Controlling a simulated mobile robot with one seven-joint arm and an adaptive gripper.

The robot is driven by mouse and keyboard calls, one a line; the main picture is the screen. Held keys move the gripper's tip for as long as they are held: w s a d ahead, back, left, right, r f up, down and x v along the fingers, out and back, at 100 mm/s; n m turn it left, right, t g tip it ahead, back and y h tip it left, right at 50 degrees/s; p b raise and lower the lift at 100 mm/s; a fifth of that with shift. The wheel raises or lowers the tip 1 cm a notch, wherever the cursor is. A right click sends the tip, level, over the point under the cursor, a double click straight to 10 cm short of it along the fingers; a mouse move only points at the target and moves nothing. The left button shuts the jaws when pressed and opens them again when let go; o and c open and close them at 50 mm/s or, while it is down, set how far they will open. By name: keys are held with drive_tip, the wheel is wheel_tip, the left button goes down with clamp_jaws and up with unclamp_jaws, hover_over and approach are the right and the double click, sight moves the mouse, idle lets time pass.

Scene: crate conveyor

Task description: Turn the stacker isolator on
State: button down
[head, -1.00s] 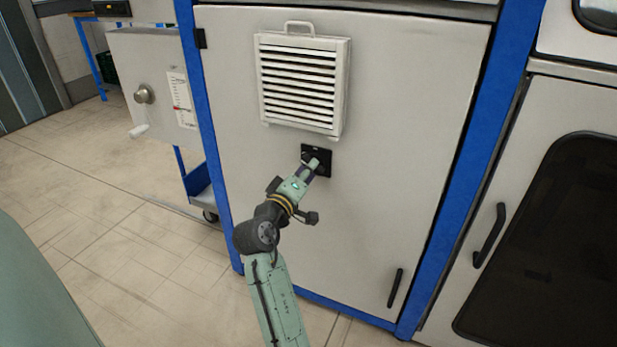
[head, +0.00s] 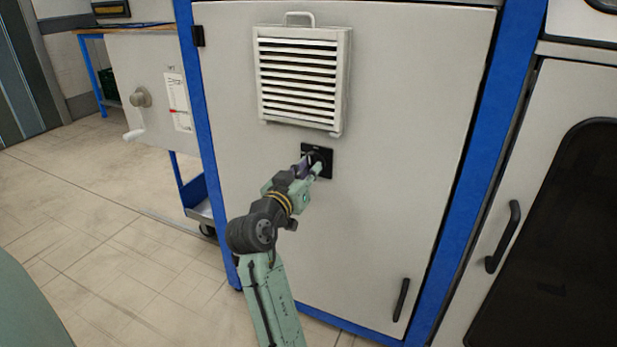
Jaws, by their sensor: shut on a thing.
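The stacker isolator (head: 326,171) is a small black plate with a dark knob, set in the light grey cabinet door below a louvred vent. My gripper (head: 312,163) reaches it from the lower left and is shut on the isolator's knob. The fingers cover most of the knob, so its exact angle is hidden.
The white louvred vent (head: 298,80) stands out from the door just above the isolator. A black door handle (head: 401,300) is at the lower right, and another handle (head: 503,237) is on the neighbouring door. A grey box with a crank (head: 140,97) stands at the left. The floor at the left is clear.

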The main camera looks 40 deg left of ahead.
drive_tip(key=shift+m+b, duration=0.45)
drive_tip(key=shift+m, duration=0.35)
drive_tip(key=c, duration=1.5)
unclamp_jaws()
drive_tip(key=shift+c, duration=0.2)
